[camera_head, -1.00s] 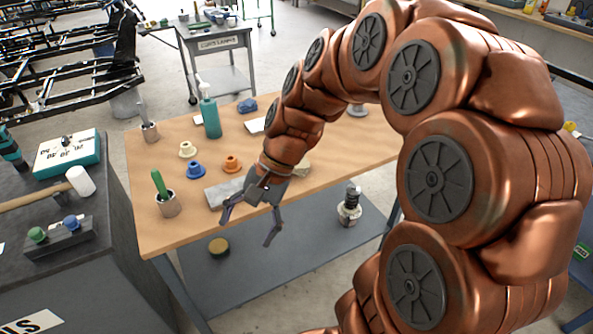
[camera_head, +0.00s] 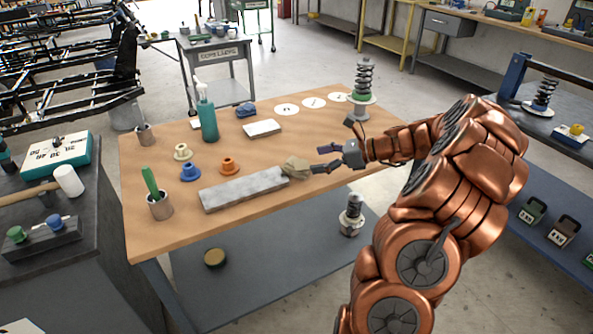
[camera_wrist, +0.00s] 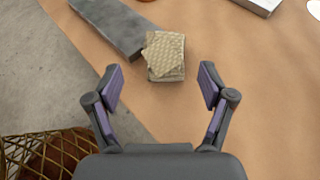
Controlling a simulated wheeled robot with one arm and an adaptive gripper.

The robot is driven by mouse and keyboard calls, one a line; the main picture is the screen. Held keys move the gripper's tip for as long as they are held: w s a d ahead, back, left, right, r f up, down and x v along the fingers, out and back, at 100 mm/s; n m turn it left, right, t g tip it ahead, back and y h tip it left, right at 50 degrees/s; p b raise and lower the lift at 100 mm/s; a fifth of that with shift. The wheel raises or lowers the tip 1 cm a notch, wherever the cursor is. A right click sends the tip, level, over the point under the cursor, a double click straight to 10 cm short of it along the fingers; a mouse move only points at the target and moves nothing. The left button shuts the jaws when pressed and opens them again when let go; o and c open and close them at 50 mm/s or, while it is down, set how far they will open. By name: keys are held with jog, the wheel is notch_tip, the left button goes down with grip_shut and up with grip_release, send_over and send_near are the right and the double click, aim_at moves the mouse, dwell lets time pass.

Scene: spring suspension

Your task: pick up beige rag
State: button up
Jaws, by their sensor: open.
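The beige rag (camera_head: 296,168) lies folded on the wooden table, at the right end of a long grey slab. In the wrist view the rag (camera_wrist: 165,56) shows a woven texture and lies ahead of the fingers, roughly centred between them and a little beyond their tips. My gripper (camera_head: 318,158) is just right of the rag in the head view, open and empty. The wrist view shows its two fingers (camera_wrist: 160,82) spread wide, with bare table between them. Nothing hides the rag in the wrist view.
The grey slab (camera_head: 243,189) lies beside the rag, close to it. A white block (camera_head: 262,128), a blue cloth (camera_head: 246,109) and a teal bottle (camera_head: 208,118) stand farther back. An orange part (camera_head: 229,166) is to the left. A spring assembly (camera_head: 363,85) stands at the back right.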

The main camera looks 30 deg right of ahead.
aim_at(298, 162)
jog(key=shift+w+f, duration=0.2)
jog(key=shift+x, duration=3.65)
jog(key=shift+w+d+r, duration=0.1)
jog(key=shift+d, duration=0.1)
jog(key=c, duration=1.3)
